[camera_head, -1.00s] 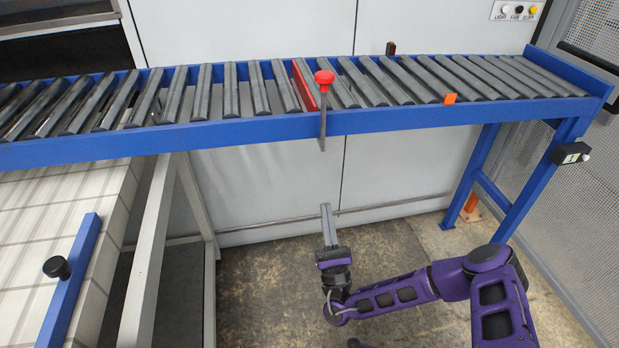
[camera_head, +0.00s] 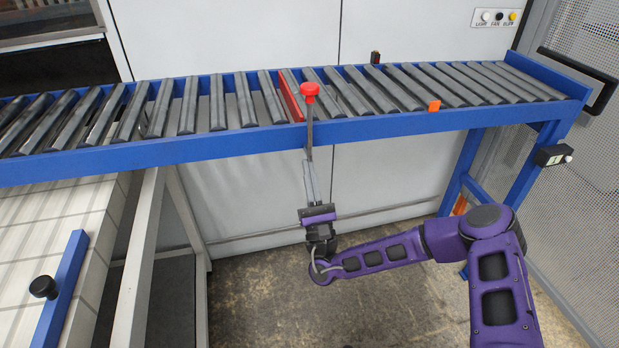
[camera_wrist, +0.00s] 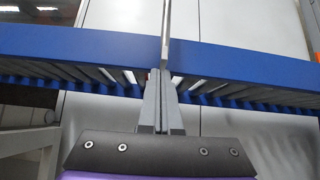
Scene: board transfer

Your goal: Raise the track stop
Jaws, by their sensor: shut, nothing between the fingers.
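The track stop is a red plate (camera_head: 291,96) standing between the rollers of the blue conveyor (camera_head: 230,137). Its lever is a grey rod topped by a red knob (camera_head: 310,90), at the conveyor's front rail. The rod runs down in front of the rail and ends a little below it. My gripper (camera_head: 308,164) points up below the rail, with its shut fingers close to the rod's lower end. In the wrist view the rod (camera_wrist: 166,30) is straight ahead of the fingertips (camera_wrist: 161,72). I cannot tell whether they touch it. The knob is out of the wrist view.
An orange block (camera_head: 434,105) sits on the front rail and a small dark block (camera_head: 375,57) on the back rail. A switch box (camera_head: 553,155) is on the right leg. A table with a blue bar (camera_head: 62,290) stands at left. The floor under the conveyor is open.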

